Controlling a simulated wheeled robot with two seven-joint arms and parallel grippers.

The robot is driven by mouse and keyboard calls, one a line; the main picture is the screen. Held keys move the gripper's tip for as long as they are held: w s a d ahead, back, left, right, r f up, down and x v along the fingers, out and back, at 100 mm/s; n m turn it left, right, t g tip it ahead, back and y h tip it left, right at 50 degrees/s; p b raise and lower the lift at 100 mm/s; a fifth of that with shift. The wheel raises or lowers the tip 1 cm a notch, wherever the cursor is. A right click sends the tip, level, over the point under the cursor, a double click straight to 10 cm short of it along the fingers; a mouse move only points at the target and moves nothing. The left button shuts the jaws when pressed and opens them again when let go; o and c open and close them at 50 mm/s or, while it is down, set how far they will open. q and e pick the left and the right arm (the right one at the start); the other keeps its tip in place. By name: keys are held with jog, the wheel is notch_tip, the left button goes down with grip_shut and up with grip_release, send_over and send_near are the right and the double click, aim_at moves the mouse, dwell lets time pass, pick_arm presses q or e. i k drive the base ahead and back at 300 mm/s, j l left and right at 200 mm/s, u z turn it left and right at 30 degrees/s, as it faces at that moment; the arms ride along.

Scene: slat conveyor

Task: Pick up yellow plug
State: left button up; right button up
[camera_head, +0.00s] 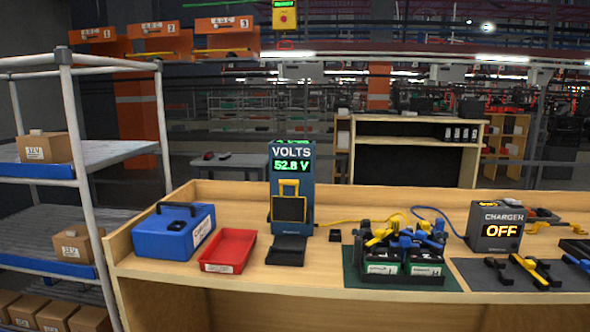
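Several yellow and blue connectors sit bunched on top of two dark batteries with green labels (382,268) on a green mat (351,273). A yellow plug-like piece (379,238) is at the left of this bunch, and which cable it belongs to is hard to tell. A yellow cable (345,221) runs along the bench behind the batteries. Another yellow connector (540,226) lies at the right, behind the charger (497,228), which reads OFF. Neither of my grippers is in view.
A blue voltmeter stand (292,170) reads 52.8 V. A blue case (174,231), a red tray (228,252) and a black block (287,250) stand on the wooden bench (330,276). Yellow-and-black tools (530,270) lie on a dark mat. A shelf rack (80,150) stands at left.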

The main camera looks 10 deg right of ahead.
aim_at(393, 224)
jog(key=i+j, duration=0.5)
jog(key=i, duration=0.2)
jog(key=i+j+z, duration=0.15)
jog(key=z, duration=0.3)
jog(key=i+j+z, duration=0.2)
jog(key=z, duration=0.3)
jog(key=i+j+z, duration=0.1)
jog(key=j+z, duration=0.2)
jog(key=z, duration=0.15)
